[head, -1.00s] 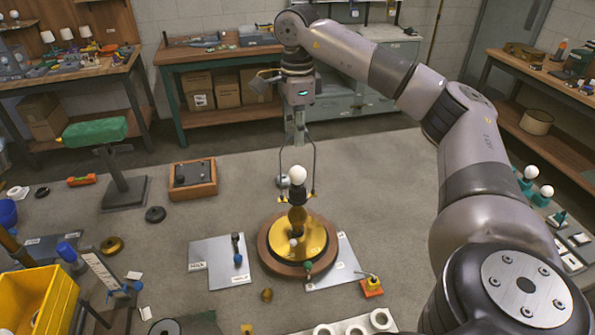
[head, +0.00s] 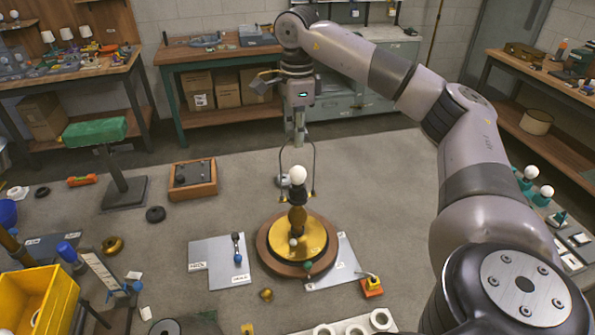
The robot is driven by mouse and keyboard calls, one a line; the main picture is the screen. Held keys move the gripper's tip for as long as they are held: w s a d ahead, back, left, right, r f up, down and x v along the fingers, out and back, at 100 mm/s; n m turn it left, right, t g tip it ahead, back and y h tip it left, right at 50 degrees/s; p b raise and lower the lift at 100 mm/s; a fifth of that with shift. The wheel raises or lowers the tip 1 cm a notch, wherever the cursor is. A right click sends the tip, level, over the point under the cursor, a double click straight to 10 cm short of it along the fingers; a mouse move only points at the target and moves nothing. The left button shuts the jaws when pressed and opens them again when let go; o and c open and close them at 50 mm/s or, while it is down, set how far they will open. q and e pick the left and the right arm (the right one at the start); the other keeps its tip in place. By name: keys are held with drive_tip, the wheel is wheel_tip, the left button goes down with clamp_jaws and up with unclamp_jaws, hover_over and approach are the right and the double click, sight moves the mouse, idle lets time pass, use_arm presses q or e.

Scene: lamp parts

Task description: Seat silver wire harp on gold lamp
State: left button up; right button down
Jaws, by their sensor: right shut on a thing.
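The gold lamp (head: 297,218) stands upright on a round wooden stand (head: 268,251), with a white bulb (head: 298,175) on top. The silver wire harp (head: 314,165) is a thin loop around the bulb, with its lower ends beside the socket at the small gold saddle arms (head: 311,196). Whether its ends are seated there is too small to tell. My right gripper (head: 299,140) points down above the bulb and is shut on the top of the harp. The left gripper is not in view.
Flat grey plates (head: 212,266) lie on both sides of the stand. A wooden tray (head: 193,188), a green-padded stand (head: 124,190) and a yellow bin (head: 30,300) are at the left. An orange-based piece (head: 372,288) lies at the right. Grey surface behind the lamp is clear.

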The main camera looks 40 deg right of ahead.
drive_tip(key=shift+f, duration=0.1)
drive_tip(key=c, duration=1.4)
unclamp_jaws()
drive_tip(key=shift+c, duration=0.2)
wheel_tip(320, 180, up, 12)
